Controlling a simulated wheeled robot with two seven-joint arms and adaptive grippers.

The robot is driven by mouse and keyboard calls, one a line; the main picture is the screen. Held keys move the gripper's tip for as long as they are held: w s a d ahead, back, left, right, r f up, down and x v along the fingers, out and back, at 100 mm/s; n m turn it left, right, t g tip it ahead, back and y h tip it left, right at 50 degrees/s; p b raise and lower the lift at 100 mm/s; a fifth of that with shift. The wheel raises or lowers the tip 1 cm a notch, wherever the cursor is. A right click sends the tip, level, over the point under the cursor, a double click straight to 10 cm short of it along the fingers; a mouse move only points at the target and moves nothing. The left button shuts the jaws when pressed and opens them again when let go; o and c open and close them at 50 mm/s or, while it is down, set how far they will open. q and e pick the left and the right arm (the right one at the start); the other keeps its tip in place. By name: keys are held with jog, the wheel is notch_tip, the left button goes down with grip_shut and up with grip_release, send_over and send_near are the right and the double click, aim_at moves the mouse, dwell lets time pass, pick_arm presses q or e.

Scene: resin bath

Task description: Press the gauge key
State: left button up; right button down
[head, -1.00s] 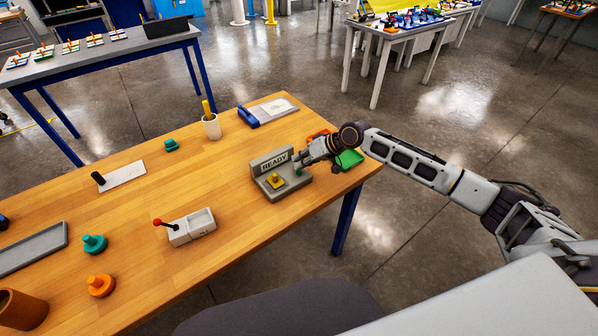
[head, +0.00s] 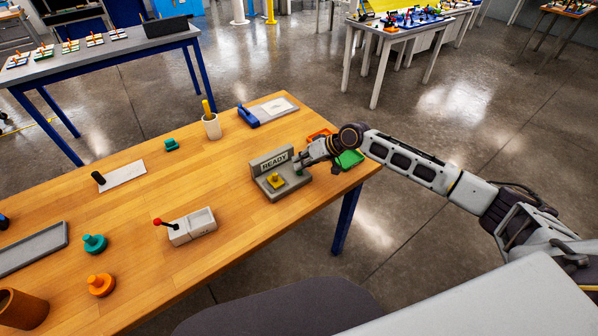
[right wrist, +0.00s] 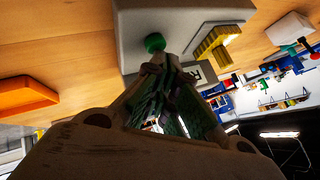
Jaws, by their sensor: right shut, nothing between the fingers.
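The grey gauge stand (head: 262,189) sits near the table's right edge, with an upright back plate reading "READY" (head: 274,162). A yellow block (head: 275,181) sits on its base. A green round key (head: 299,170) is at the right of the base, partly hidden by my gripper in the head view. In the right wrist view the green key (right wrist: 155,42) and the yellow block (right wrist: 217,42) show on the grey base. My right gripper (head: 300,160) is shut and empty, its fingertips right at the green key; I cannot tell whether they touch it. My left gripper is not in view.
A white box with a red-knobbed lever (head: 192,228), a teal knob (head: 94,244) and an orange knob (head: 100,285) stand to the left. The table between them is clear.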

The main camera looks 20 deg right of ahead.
jog(key=shift+f, duration=0.4)
dwell(0.8)
jog(key=shift+r, duration=0.15)
jog(key=shift+r+p, duration=0.8)
jog(key=shift+p, duration=0.2)
jog(key=shift+r, duration=0.15)
jog(key=shift+r+p, duration=2.4)
jog(key=shift+f, duration=0.1)
